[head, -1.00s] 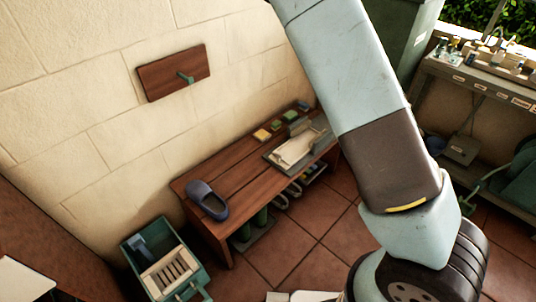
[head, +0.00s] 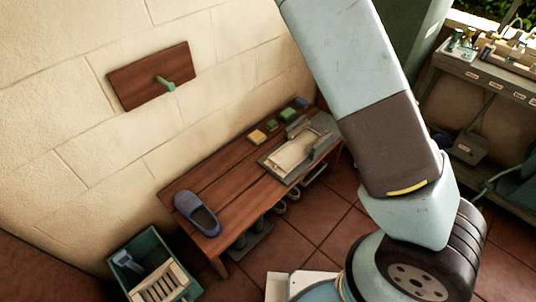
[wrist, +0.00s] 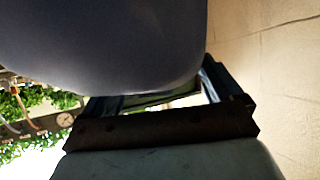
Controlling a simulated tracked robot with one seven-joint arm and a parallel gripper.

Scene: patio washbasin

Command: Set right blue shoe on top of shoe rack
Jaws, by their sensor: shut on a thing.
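A blue slip-on shoe (head: 197,214) lies at the near left end of the top of the wooden shoe rack (head: 218,180). In the wrist view a large, dark blue-grey rounded thing, which looks like the other blue shoe (wrist: 110,40), fills the upper left close to the camera. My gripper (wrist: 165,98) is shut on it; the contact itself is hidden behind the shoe. My gripper and this held shoe are not visible in the head view, where only my upper arm links show.
A grey tray (head: 268,161) with a white item, several coloured blocks and a small dark blue item occupy the rack's far end. Shoes stand beneath. A green crate (head: 150,240) stands at left, and a wall board with a peg (head: 125,90) hangs above. The rack's middle is bare.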

